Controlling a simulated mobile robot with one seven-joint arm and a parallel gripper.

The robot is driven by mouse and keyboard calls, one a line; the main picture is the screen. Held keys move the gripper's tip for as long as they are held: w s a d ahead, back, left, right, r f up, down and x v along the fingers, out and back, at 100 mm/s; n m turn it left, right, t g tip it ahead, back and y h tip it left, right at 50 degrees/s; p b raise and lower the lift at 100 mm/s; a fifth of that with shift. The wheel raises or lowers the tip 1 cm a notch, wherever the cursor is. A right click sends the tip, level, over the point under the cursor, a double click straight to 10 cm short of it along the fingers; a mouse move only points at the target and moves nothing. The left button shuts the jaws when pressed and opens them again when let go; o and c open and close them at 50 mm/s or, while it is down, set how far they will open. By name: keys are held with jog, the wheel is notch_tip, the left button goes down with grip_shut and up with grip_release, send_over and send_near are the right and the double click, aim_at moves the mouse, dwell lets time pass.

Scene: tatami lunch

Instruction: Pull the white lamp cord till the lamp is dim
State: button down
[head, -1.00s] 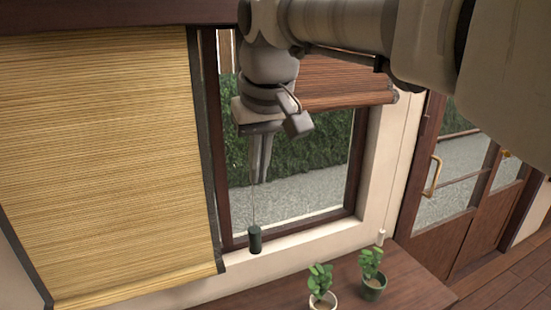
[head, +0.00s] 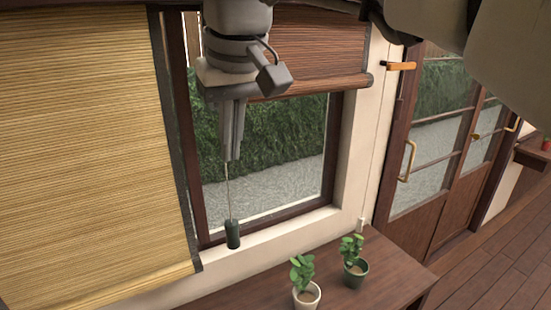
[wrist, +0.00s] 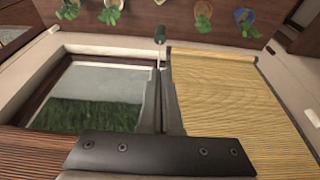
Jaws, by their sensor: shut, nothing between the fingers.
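A small white pull (head: 361,224) hangs on a thin cord along the pale wall, right of the window. My gripper (head: 230,158) points down in front of the window's left part, well left of the white pull. Its fingers are shut, with nothing seen held between them. A thin cord with a dark green weight (head: 232,234) hangs in line below the fingertips. In the wrist view, the green weight (wrist: 160,34) shows just beyond my closed fingertips (wrist: 160,72). No lamp is in view, so its brightness cannot be seen.
A straw blind (head: 90,140) covers the left side. A brown blind (head: 318,45) is partly rolled up over the window. Potted plants, one in a white pot (head: 306,297) and one in a green pot (head: 355,274), stand on a wooden bench (head: 400,268). Sliding doors (head: 440,140) are at right.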

aim_at(232, 225)
jog(key=x, duration=1.3)
jog(key=shift+s+d+f+b, duration=0.1)
jog(key=shift+s+d+b, duration=0.1)
jog(key=shift+s+b, duration=0.2)
jog(key=shift+f, duration=0.45)
jog(key=shift+w, duration=0.1)
jog(key=shift+f+b, duration=1.4)
jog(key=shift+f, duration=0.7)
jog(key=shift+r+p, duration=0.5)
jog(key=shift+p, duration=0.05)
notch_tip(232, 225, up, 4)
jog(key=p, duration=0.3)
jog(key=shift+f, duration=0.15)
jog(key=v, duration=0.9)
jog(key=shift+r, duration=0.3)
